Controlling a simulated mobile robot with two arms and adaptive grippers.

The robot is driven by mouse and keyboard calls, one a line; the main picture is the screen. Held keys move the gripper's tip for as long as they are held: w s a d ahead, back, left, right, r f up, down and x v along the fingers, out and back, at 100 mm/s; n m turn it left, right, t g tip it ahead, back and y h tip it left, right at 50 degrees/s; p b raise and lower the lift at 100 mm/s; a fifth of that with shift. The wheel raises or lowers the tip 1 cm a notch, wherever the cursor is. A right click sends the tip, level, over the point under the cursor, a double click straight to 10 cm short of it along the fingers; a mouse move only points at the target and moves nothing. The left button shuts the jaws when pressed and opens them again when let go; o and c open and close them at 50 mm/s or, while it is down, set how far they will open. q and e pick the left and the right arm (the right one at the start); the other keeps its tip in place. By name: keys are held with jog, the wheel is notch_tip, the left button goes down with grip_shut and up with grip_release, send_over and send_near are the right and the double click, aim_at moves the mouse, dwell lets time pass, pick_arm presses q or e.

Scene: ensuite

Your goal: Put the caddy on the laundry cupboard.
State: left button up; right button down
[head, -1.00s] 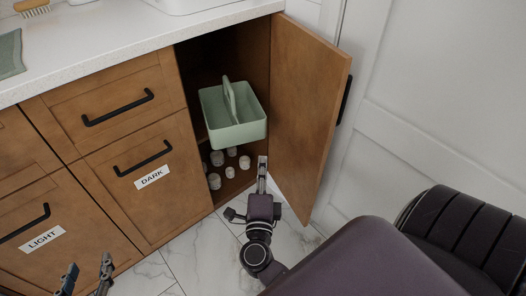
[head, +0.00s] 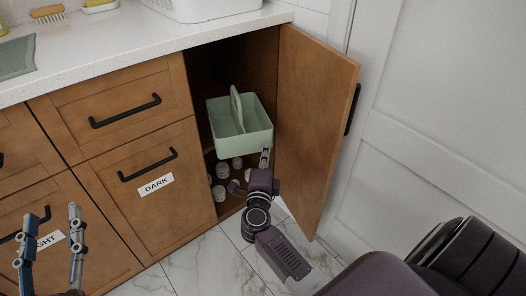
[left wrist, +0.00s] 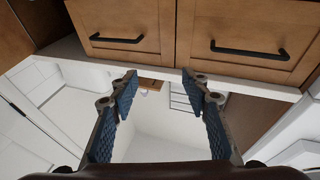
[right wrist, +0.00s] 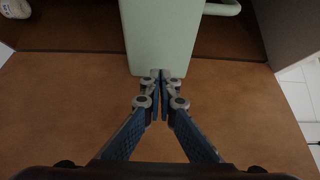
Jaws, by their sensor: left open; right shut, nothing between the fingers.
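The caddy (head: 240,138) is a pale green two-part bin with an upright centre handle. It sits inside the open cupboard (head: 203,80), on the upper shelf. My right gripper (head: 266,150) is shut and empty at the caddy's front right side, by the open door. In the right wrist view the closed fingertips (right wrist: 160,74) are at the lower edge of the caddy (right wrist: 160,35); I cannot tell whether they touch it. My left gripper (head: 48,212) is open and empty in front of the drawers at the lower left; its spread fingers also show in the left wrist view (left wrist: 158,80).
The cupboard door (head: 318,125) stands open to the right, near a white wall. Several pale round items (head: 220,170) stand below the caddy. The white countertop (head: 130,50) holds a white basket (head: 210,8), a brush (head: 48,12) and a green cloth (head: 14,58). Its front middle is clear.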

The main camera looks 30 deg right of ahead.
aim_at(239, 129)
pick_arm(q)
jog(key=shift+s+r+t+h, duration=0.25)
jog(key=shift+r+t, duration=0.15)
jog(key=shift+r, duration=0.4)
jog(key=shift+s+r+t+h, duration=0.25)
jog(key=shift+r+t, duration=0.15)
jog(key=shift+r, duration=0.35)
pick_arm(e)
jog(key=shift+w, duration=0.75)
jog(key=w, duration=0.3)
jog(key=shift+w+a+r, duration=0.1)
jog(key=shift+w+a, duration=0.1)
jog(key=w, duration=0.3)
jog(key=shift+w+a, duration=0.15)
jog(key=shift+w, duration=0.25)
jog(key=w, duration=0.1)
jog(key=w+b, duration=0.1)
jog(key=w, duration=0.1)
jog(key=w+b, duration=0.1)
jog(key=w, duration=0.1)
jog(key=shift+w+a+f, duration=0.2)
jog(key=shift+a, duration=0.05)
jog(key=shift+w, duration=0.2)
pick_arm(q)
jog(key=s+r+t+h, duration=0.1)
jog(key=s+r+t, duration=0.4)
jog(key=s+r, duration=0.1)
jog(key=shift+a+r+h, duration=0.25)
jog(key=shift+r+h, duration=0.15)
jog(key=shift+r, duration=0.4)
